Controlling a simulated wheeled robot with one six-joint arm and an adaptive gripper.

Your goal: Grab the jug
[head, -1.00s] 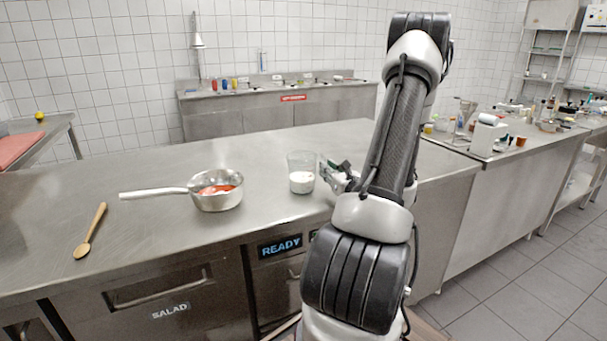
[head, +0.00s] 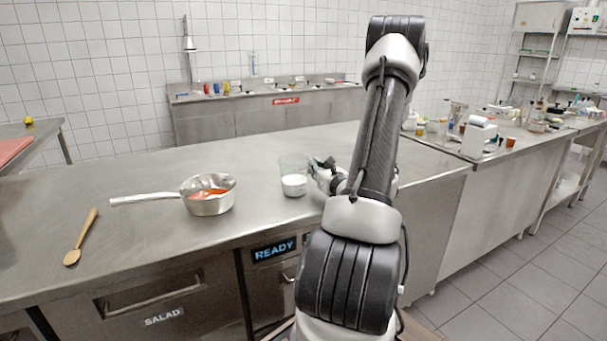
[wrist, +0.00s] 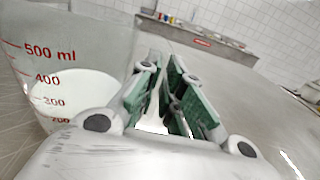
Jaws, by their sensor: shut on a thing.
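The jug (head: 293,176) is a clear measuring jug with red marks and a white filling. It stands upright on the steel counter, right of the pan. In the wrist view the jug (wrist: 62,62) fills the left side, close to the fingers. My gripper (head: 320,170) is at the jug's right side, with its green-padded fingers (wrist: 166,80) shut on part of the jug. The gripped part, likely the handle, is mostly hidden between the fingers.
A steel pan (head: 208,203) with red contents stands left of the jug, its handle pointing left. A wooden spoon (head: 80,238) lies farther left. The counter (head: 130,175) is clear behind the pan. A cluttered side counter (head: 480,155) is at the right.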

